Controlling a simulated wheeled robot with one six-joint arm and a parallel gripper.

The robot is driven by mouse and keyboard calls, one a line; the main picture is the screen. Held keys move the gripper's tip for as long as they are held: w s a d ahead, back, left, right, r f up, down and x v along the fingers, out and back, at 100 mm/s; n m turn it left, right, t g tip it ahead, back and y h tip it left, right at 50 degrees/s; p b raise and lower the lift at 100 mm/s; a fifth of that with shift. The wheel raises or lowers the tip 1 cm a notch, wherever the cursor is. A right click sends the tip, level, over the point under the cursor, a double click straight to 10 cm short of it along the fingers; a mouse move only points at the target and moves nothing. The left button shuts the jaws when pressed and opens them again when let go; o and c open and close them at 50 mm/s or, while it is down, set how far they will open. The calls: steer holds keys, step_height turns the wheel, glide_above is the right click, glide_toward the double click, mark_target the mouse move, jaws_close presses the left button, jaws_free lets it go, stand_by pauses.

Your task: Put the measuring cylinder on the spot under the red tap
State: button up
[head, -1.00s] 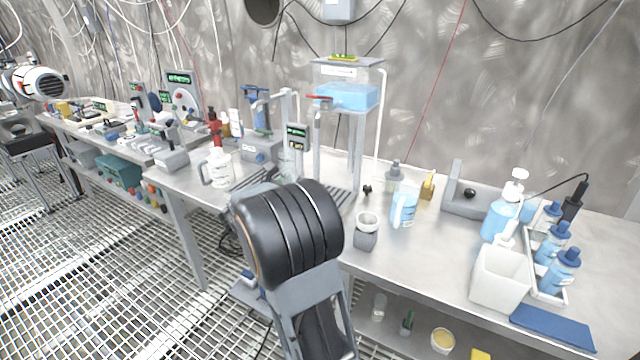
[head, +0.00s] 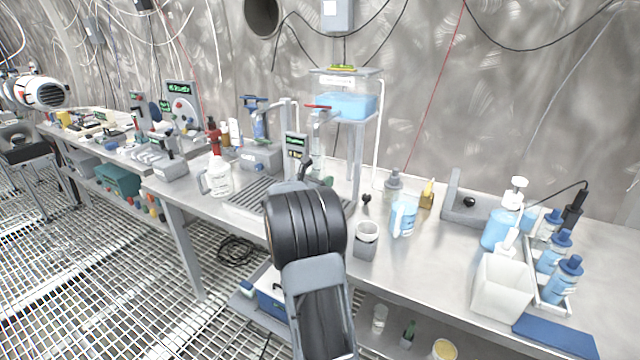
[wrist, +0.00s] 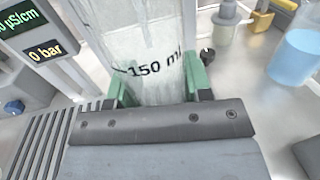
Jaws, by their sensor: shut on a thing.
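The measuring cylinder (wrist: 155,45) is clear, with "150 ml" printed on it, and fills the upper middle of the wrist view. My gripper (wrist: 158,92) is shut on it, with a green finger pad on each side. In the head view my wrist hides most of the gripper and of the cylinder. The red tap (head: 319,106) sticks out from a tank of blue liquid (head: 347,105) on a stand. My gripper is below this tap in the picture. My arm hides the spot under it, and I cannot tell whether the cylinder touches anything.
A slatted drain grate (head: 250,197) lies left of my arm. A display post (head: 296,147) stands close by. A white jug (head: 218,178) is further left. A blue-filled beaker (head: 404,217) and a small cup on a grey block (head: 366,238) stand to the right.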

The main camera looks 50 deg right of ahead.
steer(key=shift+a+f, duration=0.15)
steer(key=shift+f, duration=0.2)
steer(key=shift+f, duration=0.2)
steer(key=o, duration=1.1)
steer(key=shift+c, duration=0.2)
steer(key=shift+r, duration=0.15)
